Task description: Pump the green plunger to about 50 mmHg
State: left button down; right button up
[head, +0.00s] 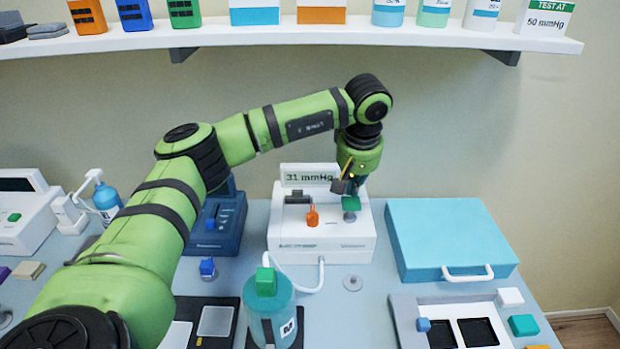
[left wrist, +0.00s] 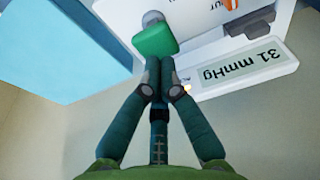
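The green plunger (head: 351,203) stands on a grey stem at the right of the white pump unit (head: 290,241). The unit's display (head: 309,177) reads 31 mmHg, and the reading also shows upside down in the left wrist view (left wrist: 245,68). My left gripper (head: 345,187) points down at the plunger. In the left wrist view its fingers (left wrist: 160,66) are together, with their tips at the edge of the green plunger head (left wrist: 155,39). I cannot tell whether they touch it. Nothing shows between the fingers. My right gripper is not in view.
An orange lever (head: 312,216) stands left of the plunger. A blue case (head: 450,238) lies to the right, a dark blue device (head: 218,222) to the left. A green-topped bottle (head: 268,310) stands in front. A shelf sign (head: 546,19) reads "TEST AT 50 mmHg".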

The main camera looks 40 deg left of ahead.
aim_at(351, 202)
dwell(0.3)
pick_arm(q)
jog(key=shift+f+b, duration=1.6)
jog(key=shift+f, duration=0.95)
jog(key=shift+r, duration=0.15)
jog(key=shift+r+p, duration=1.85)
jog(key=shift+r, duration=0.6)
